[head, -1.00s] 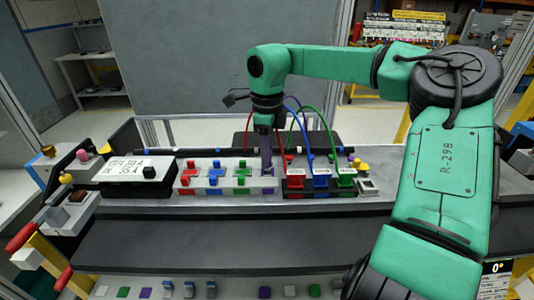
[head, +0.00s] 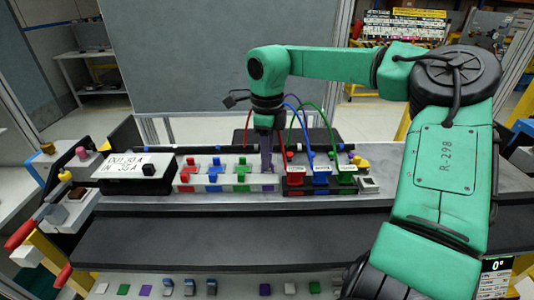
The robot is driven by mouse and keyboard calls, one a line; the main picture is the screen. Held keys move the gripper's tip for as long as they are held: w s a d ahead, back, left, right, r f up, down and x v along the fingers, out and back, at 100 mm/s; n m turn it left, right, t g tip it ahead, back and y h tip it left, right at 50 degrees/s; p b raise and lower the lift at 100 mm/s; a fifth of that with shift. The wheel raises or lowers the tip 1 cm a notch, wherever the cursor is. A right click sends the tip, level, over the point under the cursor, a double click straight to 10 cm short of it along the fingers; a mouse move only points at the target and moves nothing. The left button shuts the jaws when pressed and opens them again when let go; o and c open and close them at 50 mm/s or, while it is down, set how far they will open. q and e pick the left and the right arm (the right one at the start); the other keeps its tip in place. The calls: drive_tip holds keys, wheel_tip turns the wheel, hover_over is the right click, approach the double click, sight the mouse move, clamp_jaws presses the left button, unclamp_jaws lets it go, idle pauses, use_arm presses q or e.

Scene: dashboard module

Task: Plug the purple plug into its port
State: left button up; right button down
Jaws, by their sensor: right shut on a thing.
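My right gripper (head: 266,138) points down above the dashboard module, near its middle. It is shut on a purple plug (head: 266,158), whose lower end is at the light strip of ports (head: 214,187). The fingers and plug hide the spot below, so I cannot tell whether the plug is inside the port or only above it. Red (head: 187,173), blue (head: 214,171) and green (head: 241,171) plugs stand on the strip to the left. My left gripper is not in view.
Right of the plug, a black block has red (head: 295,178), blue (head: 321,177) and green (head: 346,176) connectors with arching cables. A dark flat surface (head: 220,233) lies in front, with coloured switches (head: 190,289) below.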

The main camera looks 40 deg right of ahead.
drive_tip(key=shift+f, duration=0.4)
drive_tip(key=c, duration=0.6)
unclamp_jaws()
drive_tip(key=shift+o, duration=0.2)
wheel_tip(320, 180, up, 15)
drive_tip(key=shift+f, duration=0.2)
drive_tip(key=shift+c, duration=0.3)
